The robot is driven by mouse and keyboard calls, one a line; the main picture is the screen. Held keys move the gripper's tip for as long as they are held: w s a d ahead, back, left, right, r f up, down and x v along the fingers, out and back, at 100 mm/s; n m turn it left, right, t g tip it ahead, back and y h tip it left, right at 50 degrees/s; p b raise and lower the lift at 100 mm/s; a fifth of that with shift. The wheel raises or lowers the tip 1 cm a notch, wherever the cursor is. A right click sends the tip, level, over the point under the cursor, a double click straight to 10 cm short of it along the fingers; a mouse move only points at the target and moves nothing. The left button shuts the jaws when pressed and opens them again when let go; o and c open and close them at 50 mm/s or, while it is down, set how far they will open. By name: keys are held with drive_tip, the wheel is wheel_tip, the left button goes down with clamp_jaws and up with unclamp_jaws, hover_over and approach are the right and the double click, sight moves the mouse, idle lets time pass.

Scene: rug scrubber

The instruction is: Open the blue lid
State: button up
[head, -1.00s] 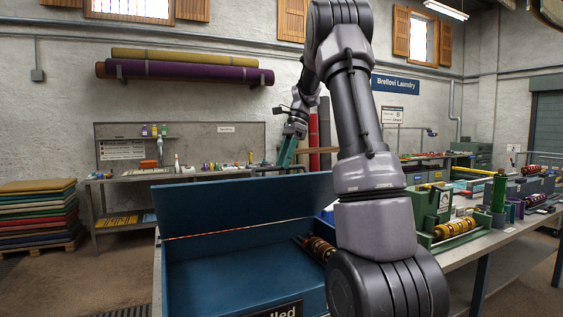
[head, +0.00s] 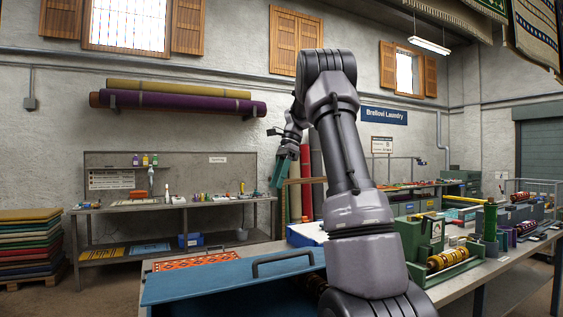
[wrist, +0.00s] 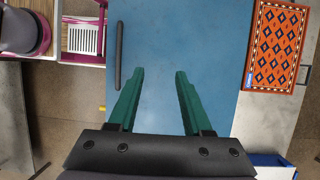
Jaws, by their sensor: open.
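The blue lid (head: 215,282) is a flat panel with a black bar handle (head: 283,262) on its face, low in the head view. Dark space shows under its near edge, so it does not look flush; its exact tilt I cannot tell. In the wrist view the lid (wrist: 150,110) fills the middle, with the handle (wrist: 119,55) left of my fingers. My gripper (head: 276,187) is in the air above and beyond the lid, fingers pointing down. Its teal fingers (wrist: 158,75) are apart with nothing between them. My arm hides the box's right part.
An orange patterned rug (wrist: 275,45) lies beside the lid. A green machine with a yellow roller (head: 448,258) stands on the bench at right. A back workbench (head: 170,205) and stacked mats (head: 35,240) are at left. The air around my gripper is clear.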

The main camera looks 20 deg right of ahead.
drive_tip(key=w+d+r, duration=0.3)
drive_tip(key=r, duration=0.3)
drive_tip(key=shift+r, duration=0.3)
idle(0.4)
drive_tip(key=shift+a, duration=0.1)
idle(0.4)
